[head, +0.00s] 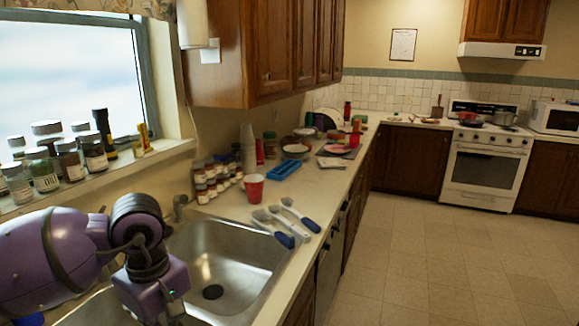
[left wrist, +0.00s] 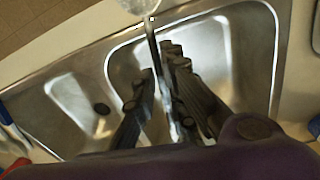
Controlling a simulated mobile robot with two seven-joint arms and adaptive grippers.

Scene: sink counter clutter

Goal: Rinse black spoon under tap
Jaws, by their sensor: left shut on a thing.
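In the left wrist view my left gripper (left wrist: 157,62) is shut on a thin dark handle (left wrist: 153,42), which I take for the black spoon. The handle runs up between the fingers to a pale rounded shape at the top edge; I cannot tell whether that is its bowl or water. The gripper is above the steel double sink (left wrist: 245,60), which also shows in the head view (head: 252,250). In the head view the purple left arm reaches over the sink's near left part, and its fingers are hidden. The tap (head: 180,206) stands at the sink's back edge; no water stream is clear there.
Several blue-handled utensils (head: 284,239) lie on the counter at the sink's far edge. A red cup (head: 253,188), spice jars (head: 212,182) and a blue tray (head: 283,171) stand beyond them. Jars (head: 93,153) line the windowsill. The right-hand basin looks empty.

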